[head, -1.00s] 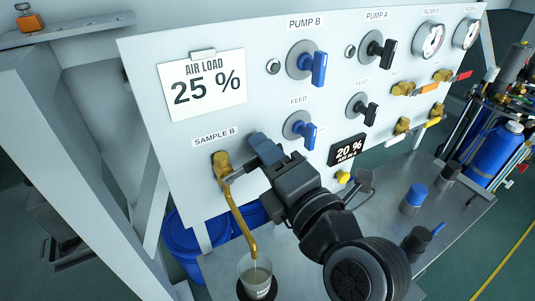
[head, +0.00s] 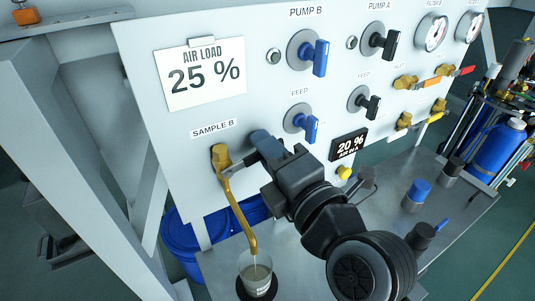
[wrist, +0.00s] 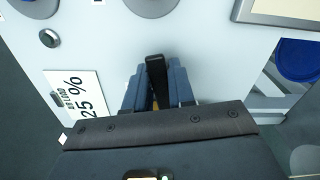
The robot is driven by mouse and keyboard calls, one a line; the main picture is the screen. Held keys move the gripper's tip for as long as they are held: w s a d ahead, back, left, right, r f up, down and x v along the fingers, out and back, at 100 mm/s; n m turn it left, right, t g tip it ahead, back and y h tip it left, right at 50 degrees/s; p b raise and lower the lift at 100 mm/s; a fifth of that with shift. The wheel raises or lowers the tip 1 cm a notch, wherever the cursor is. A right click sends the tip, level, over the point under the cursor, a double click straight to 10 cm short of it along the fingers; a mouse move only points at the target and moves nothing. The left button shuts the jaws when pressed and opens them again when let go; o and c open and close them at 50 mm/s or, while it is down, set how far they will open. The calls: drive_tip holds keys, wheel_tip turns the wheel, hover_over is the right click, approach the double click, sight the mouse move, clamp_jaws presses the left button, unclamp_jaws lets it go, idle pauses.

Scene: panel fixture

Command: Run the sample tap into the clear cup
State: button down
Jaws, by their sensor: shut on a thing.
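The brass sample tap (head: 221,158) is on the panel below the SAMPLE B label, its spout (head: 240,215) curving down to the clear cup (head: 255,272). The cup stands upright on a dark round pad (head: 242,291) under the spout tip. A thin pale stream shows below the tip, and greyish liquid is in the cup. My gripper (head: 257,150) is at the tap's lever (head: 240,168). In the wrist view my gripper (wrist: 157,85) is shut on the black lever handle (wrist: 155,72), between its blue fingers. The fingers' far sides are hidden.
An AIR LOAD 25 % card (head: 204,75) hangs above the tap. Blue FEED (head: 310,126) and PUMP B (head: 320,55) handles are nearby. A 20 % display (head: 348,145) is right of my gripper. The metal bench (head: 385,190) carries several small containers at right.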

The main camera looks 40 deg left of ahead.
drive_tip(key=f+m+b, duration=0.1)
drive_tip(key=b, duration=0.2)
drive_tip(key=shift+w+f+m, duration=0.1)
drive_tip(key=shift+f+m, duration=0.2)
drive_tip(key=shift+f+m+b, duration=0.1)
drive_tip(key=shift+m+b, duration=0.4)
drive_tip(key=shift+b, duration=0.25)
drive_tip(key=c, duration=1)
unclamp_jaws()
drive_tip(key=shift+d, duration=0.1)
drive_tip(key=shift+c, duration=0.2)
drive_tip(key=b+v, duration=0.2)
drive_tip(key=v, duration=0.5)
drive_tip(key=shift+d, duration=0.4)
